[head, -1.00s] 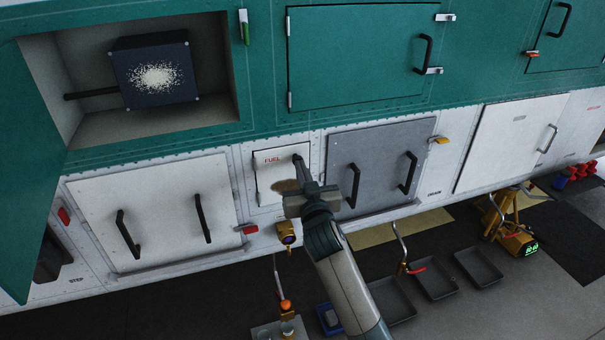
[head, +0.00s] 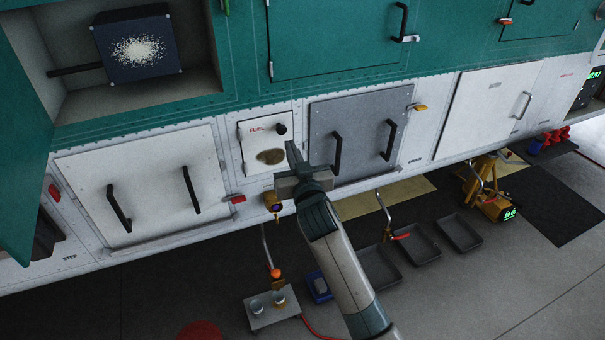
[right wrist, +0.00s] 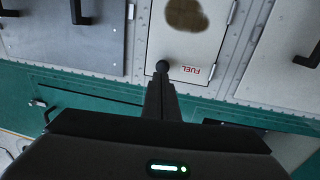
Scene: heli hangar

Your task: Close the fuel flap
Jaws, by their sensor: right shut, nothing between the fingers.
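The fuel flap (head: 256,143) is a small white panel marked FUEL, with a brown stain and a black knob (head: 281,129) near its upper right corner. It appears to lie flat in its frame, though I cannot tell if it is fully flush. My right gripper (head: 292,149) is shut and empty, in front of the flap's lower right side in the head view. In the right wrist view the flap (right wrist: 185,50) shows upside down, and the shut fingertips (right wrist: 162,84) point at the knob (right wrist: 163,66); whether they touch cannot be told. My left gripper is not in view.
A grey panel (head: 360,130) with two black handles is right of the flap, and a white panel (head: 150,185) with two handles is left. A yellow fitting (head: 272,202) hangs below. A small cart (head: 270,306) and dark trays (head: 418,245) stand on the floor.

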